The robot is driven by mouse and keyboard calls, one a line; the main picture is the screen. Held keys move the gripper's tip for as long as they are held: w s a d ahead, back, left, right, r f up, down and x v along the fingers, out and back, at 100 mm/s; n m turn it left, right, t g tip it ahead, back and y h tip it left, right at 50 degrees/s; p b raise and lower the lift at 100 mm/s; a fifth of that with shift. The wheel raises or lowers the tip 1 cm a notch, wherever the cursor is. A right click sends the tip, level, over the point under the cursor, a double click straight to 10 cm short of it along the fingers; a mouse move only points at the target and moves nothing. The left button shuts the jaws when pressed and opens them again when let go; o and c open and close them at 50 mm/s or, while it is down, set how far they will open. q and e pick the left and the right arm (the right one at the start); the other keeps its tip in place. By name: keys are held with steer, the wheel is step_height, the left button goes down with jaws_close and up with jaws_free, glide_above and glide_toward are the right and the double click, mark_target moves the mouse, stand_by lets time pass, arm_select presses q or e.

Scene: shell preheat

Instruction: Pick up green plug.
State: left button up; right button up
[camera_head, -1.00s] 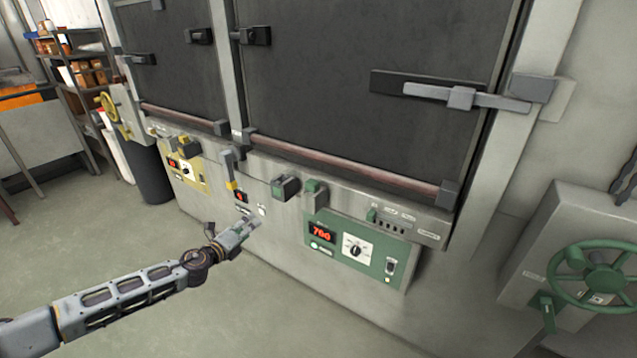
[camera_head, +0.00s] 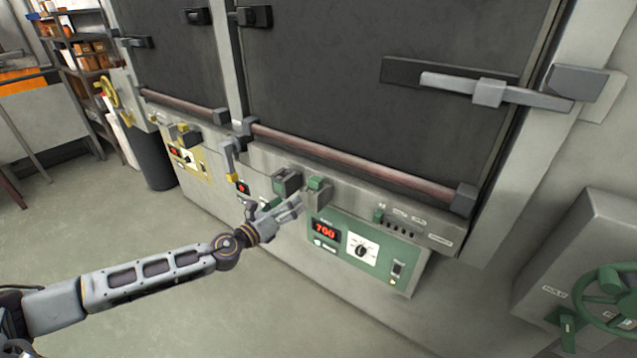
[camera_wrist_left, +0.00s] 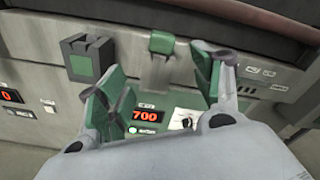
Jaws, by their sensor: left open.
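The green plug (camera_head: 318,184) is a small green block on a grey holder at the top edge of the green control panel (camera_head: 345,243). In the left wrist view the green plug (camera_wrist_left: 161,44) is upper middle, beyond the fingertips. My left gripper (camera_head: 295,206) is just left of and below the plug in the head view. In the left wrist view its two fingers (camera_wrist_left: 165,85) are spread, with nothing between them but the panel behind. The gripper looks apart from the plug. My right gripper is not in view.
A dark socket box with a green face (camera_head: 287,182) sits left of the plug and also shows in the wrist view (camera_wrist_left: 88,58). A grey lever with a yellow end (camera_head: 229,160) is further left. A reddish bar (camera_head: 350,165) runs above the plug along the dark furnace door (camera_head: 370,40).

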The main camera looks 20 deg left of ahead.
mark_target(312, 182)
arm_select(q)
steer(key=shift+w+d+r+m+t, duration=0.1)
steer(key=shift+r+m, duration=0.2)
steer(key=shift+m, duration=0.6)
steer(key=shift+w+d+r+m+t, duration=0.1)
steer(key=shift+r+m, duration=0.15)
steer(key=shift+m, duration=0.65)
steer(key=shift+r+m+t, duration=0.1)
steer(key=shift+r+m, duration=0.2)
steer(key=shift+m, duration=0.6)
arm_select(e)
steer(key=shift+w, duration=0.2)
arm_select(q)
steer(key=shift+w, duration=0.1)
steer(key=shift+p+x, duration=0.9)
steer(key=shift+x, duration=3.25)
steer(key=shift+d, duration=0.1)
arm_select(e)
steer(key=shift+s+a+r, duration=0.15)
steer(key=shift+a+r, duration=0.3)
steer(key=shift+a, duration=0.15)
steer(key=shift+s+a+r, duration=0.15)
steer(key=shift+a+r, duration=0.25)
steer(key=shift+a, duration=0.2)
